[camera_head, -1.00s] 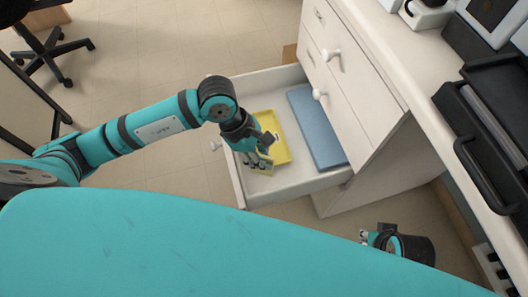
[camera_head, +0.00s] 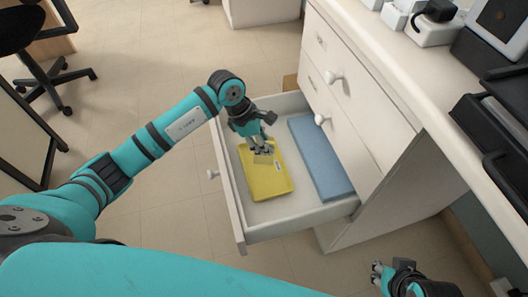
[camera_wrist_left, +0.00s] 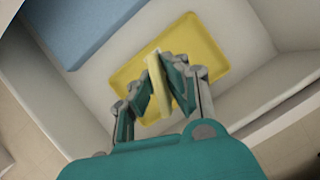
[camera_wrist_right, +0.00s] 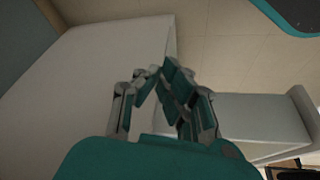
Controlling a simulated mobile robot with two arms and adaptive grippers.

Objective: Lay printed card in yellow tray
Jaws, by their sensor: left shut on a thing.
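The printed card (camera_head: 263,159) is a small pale-yellow piece with its print too small to read. My left gripper (camera_head: 262,149) is shut on it, above the far part of the yellow tray (camera_head: 268,185). In the left wrist view the card (camera_wrist_left: 159,86) stands edge-on between the fingertips, with the yellow tray (camera_wrist_left: 205,45) behind it. I cannot tell whether the card touches the tray. The tray lies in the open drawer (camera_head: 300,232). My right gripper (camera_wrist_right: 160,78) has its fingertips close together with nothing seen between them; it is low at the right in the head view.
A blue flat block (camera_head: 320,158) lies in the drawer beside the tray, on the cabinet side. The drawer walls surround both. The white cabinet (camera_head: 385,125) and its counter rise at the right. A dark office chair (camera_head: 55,80) stands far left on open floor.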

